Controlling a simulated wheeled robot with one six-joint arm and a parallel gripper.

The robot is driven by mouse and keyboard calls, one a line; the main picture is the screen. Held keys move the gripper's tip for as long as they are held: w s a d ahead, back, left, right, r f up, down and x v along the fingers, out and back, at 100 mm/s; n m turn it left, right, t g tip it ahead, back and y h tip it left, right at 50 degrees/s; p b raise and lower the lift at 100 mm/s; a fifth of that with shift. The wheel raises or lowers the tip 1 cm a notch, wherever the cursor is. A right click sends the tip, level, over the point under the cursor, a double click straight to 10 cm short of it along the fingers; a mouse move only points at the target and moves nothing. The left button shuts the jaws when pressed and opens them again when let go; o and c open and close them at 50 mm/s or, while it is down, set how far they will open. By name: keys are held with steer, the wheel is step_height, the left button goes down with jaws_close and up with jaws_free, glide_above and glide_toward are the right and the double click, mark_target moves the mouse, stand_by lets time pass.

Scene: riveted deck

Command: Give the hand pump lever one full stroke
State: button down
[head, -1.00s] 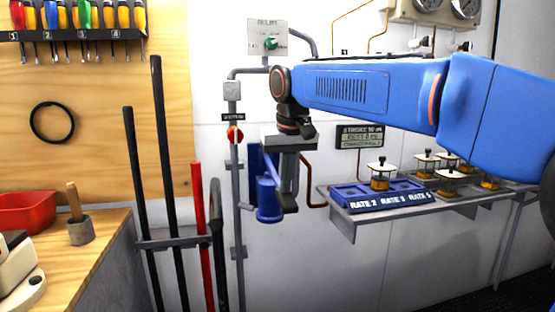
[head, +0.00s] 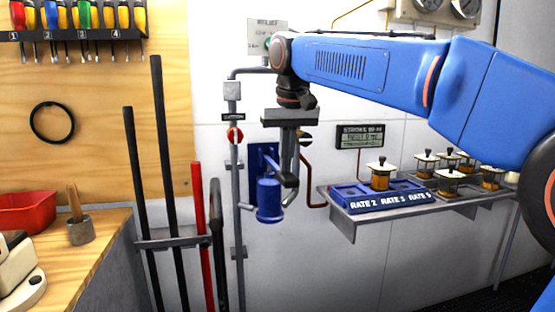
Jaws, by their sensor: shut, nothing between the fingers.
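The hand pump has a blue cylinder (head: 269,202) on a blue backplate (head: 258,160), beside the grey standpipe. A short dark bar (head: 288,181), which looks like the lever, slopes down to the right above the cylinder. My gripper (head: 290,172) points straight down over it, shut with nothing between the fingers. The fingertips overlap the bar in the picture; I cannot tell if they touch it. A small display (head: 361,136) on the wall carries text starting with STROKE; its small lines are hard to read.
Tall bars stand in a rack (head: 175,242) further left. A shelf (head: 343,220) with a blue RATE tray (head: 352,207) and several capped jars is at right.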

steer(key=shift+w+v, duration=0.25)
steer(key=shift+v, duration=0.85)
steer(key=shift+w+v, duration=0.25)
steer(key=shift+v, duration=0.85)
steer(key=shift+a+r, duration=0.15)
steer(key=shift+w+v, duration=0.2)
steer(key=shift+v, duration=0.6)
steer(key=shift+w+v, duration=0.15)
steer(key=shift+v, duration=0.65)
steer(key=shift+w+v, duration=0.2)
steer(key=shift+v, duration=0.6)
steer(key=shift+a+r, duration=0.15)
steer(key=s+d+f+m+t, duration=0.1)
steer(key=s+d+f, duration=0.55)
steer(key=d, duration=0.25)
steer(key=s+d+f, duration=0.5)
steer(key=d+f, duration=0.2)
steer(key=d, duration=0.3)
steer(key=s+d+f, duration=0.3)
steer(key=s+f, duration=0.3)
steer(key=f, duration=0.2)
steer(key=s+d+f+m, duration=0.1)
steer(key=s+d+f, duration=0.3)
steer(key=f, duration=0.5)
steer(key=s+d+f+m+t, duration=0.1)
steer(key=s+d+f, duration=0.2)
steer(key=s+f, duration=0.5)
steer(key=shift+s+d+f+h, duration=0.25)
steer(key=shift+d+f+h, duration=0.15)
steer(key=shift+f, duration=0.25)
